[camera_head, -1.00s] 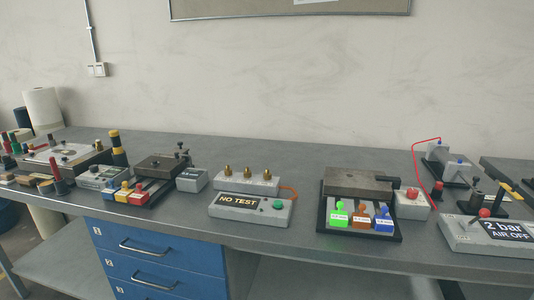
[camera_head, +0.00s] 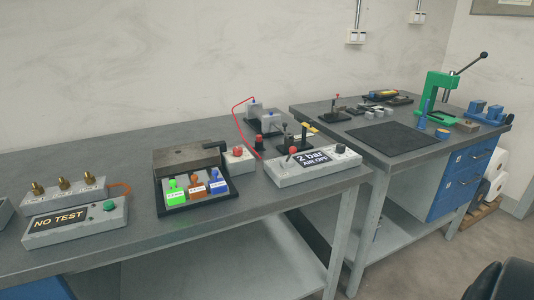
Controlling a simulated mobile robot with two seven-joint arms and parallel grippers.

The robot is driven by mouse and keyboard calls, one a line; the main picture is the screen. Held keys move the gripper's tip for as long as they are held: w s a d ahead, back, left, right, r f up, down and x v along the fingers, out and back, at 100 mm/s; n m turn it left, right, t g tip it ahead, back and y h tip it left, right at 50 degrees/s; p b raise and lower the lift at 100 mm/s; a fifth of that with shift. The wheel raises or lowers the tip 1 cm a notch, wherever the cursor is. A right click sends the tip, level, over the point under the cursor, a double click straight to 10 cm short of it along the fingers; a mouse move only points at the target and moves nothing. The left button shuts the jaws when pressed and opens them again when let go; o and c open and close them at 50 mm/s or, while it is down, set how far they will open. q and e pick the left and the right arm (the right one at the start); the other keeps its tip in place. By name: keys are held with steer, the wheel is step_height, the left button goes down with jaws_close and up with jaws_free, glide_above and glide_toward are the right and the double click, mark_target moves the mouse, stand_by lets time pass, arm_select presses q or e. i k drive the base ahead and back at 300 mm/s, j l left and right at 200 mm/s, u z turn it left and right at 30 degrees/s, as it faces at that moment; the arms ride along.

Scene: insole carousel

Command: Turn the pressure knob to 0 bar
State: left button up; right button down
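A grey control box (camera_head: 318,172) stands near the front right corner of the near bench. Its dark display (camera_head: 314,157) reads "2 bar" and "AIR OFF". A small black knob (camera_head: 341,148) sits on top at the box's right end; it looks like the pressure knob, and its pointer is too small to read. Neither of my grippers is in view, and nothing touches the box.
Left of the box are a black tray (camera_head: 216,201) with coloured blocks and a grey "NO TEST" box (camera_head: 77,227). Behind it is a device with a red tube (camera_head: 236,122). A second bench (camera_head: 450,146) holds a green press (camera_head: 437,101). A dark shape (camera_head: 505,282) fills the lower right corner.

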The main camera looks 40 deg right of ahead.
mark_target(340, 148)
steer(key=z, duration=1.6)
